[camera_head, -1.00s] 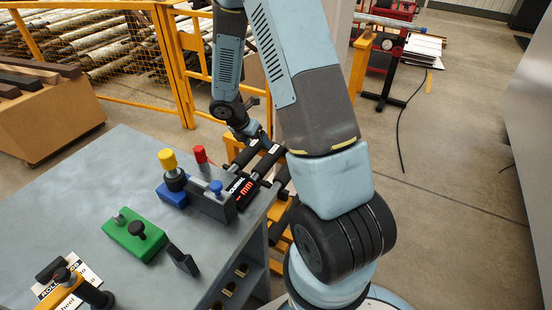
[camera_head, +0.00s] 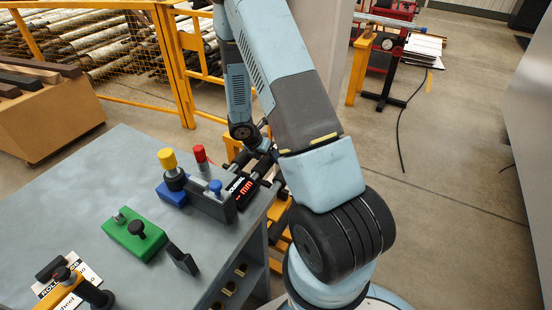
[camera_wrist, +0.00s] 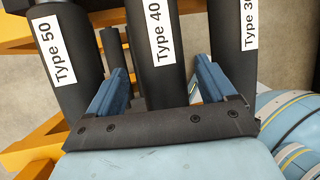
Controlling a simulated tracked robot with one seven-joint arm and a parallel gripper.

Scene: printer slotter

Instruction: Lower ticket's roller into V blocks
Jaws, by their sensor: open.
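Three black rollers lie side by side in the wrist view: a Type 50 roller (camera_wrist: 67,45) at left, a Type 40 roller (camera_wrist: 160,84) in the middle and a Type 30 roller (camera_wrist: 232,62) at right. My gripper (camera_wrist: 160,72) is open, its blue fingers on either side of the Type 40 roller; I cannot tell whether they touch it. In the head view my gripper (camera_head: 262,146) is at the rollers beyond the table, partly hidden. A white ticket (camera_head: 89,276) lies at the table's lower left, its text partly covered. I cannot make out the V blocks for certain.
The grey table (camera_head: 100,190) carries a dark gauge block (camera_head: 212,203) with a red display, yellow, red and blue knobs, a green block (camera_head: 134,236) and a small black upright block (camera_head: 182,259). A yellow rack (camera_wrist: 40,155) is under the rollers. A yellow fence (camera_head: 176,65) stands behind.

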